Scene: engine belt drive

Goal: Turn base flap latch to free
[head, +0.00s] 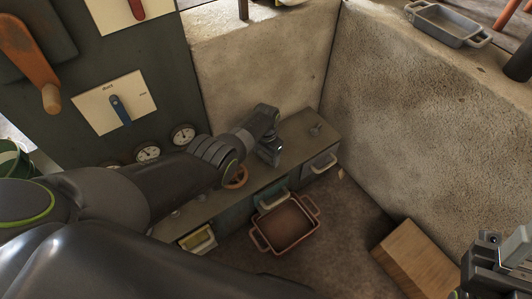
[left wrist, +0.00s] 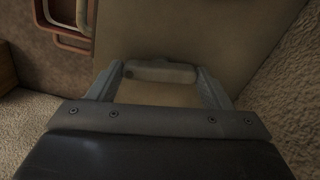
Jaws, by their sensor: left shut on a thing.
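My left gripper (head: 270,150) reaches over the right part of the low bench. In the left wrist view its two fingers (left wrist: 168,88) stand on either side of a grey rounded bar, which I take to be the base flap latch (left wrist: 160,71). The gripper is shut on this bar, which lies across between the fingertips over a tan surface. In the head view the gripper hides the latch, so its turn angle cannot be read there. Part of my right gripper (head: 505,252) shows at the lower right edge; its jaws are not clear.
The bench (head: 300,133) has a small knob (head: 316,129) and drawers with handles in front. A reddish tray (head: 287,222) and a wooden block (head: 415,262) lie on the floor. A dark panel with gauges (head: 183,135) stands left; a rough wall (head: 420,120) bounds the right.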

